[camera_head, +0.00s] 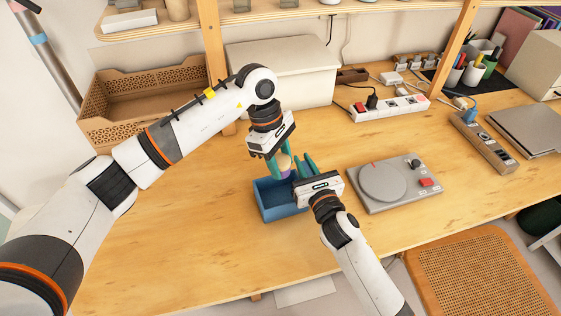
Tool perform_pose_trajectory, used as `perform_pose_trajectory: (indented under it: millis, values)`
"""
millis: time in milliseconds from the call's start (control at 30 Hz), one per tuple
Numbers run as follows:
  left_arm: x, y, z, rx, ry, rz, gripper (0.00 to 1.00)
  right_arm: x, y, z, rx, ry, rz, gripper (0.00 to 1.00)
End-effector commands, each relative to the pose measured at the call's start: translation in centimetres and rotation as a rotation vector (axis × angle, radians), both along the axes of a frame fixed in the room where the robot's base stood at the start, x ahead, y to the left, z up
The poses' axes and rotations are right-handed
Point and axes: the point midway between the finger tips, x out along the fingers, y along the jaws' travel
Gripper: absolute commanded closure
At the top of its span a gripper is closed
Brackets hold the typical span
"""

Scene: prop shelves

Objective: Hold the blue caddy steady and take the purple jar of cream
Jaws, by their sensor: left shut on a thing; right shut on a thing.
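The blue caddy (279,212) stands on the wooden table, left of the grey turntable-like device. The purple jar (285,173) with a pale lid shows at the caddy's back part. My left gripper (280,163) comes down from above with its green fingers shut on the jar. I cannot tell whether the jar's bottom is clear of the caddy. My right gripper (302,168) is at the caddy's right side, shut on the caddy; its wrist hides the caddy's right end and the exact contact.
The grey device (394,184) with a round plate lies right of the caddy. A white box (283,72) and a brown crate (137,100) stand behind. A power strip (390,107) lies at the back. The table's front left is clear.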

Motion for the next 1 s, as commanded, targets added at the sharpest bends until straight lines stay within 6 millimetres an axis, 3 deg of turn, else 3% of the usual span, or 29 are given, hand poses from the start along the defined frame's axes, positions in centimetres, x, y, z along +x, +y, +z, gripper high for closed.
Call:
perform_pose_trajectory:
  millis: [33,167,567,1000]
  values:
    - [0.0,0.0,0.0,0.0,0.0,0.0,0.83,0.0,0.0,0.0,0.0,0.0,0.0,0.8]
    - [0.0,0.0,0.0,-0.001,0.0,0.0,0.83,0.0,0.0,0.0,0.0,0.0,0.0,0.58]
    - [0.0,0.0,0.0,-0.001,-0.001,-0.001,0.83,-0.8,-0.3,-0.1,0.0,0.001,0.0,0.57]
    - [0.0,0.0,0.0,-0.001,-0.001,-0.001,0.83,-8.8,-3.5,-0.1,-0.001,0.003,0.0,0.57]
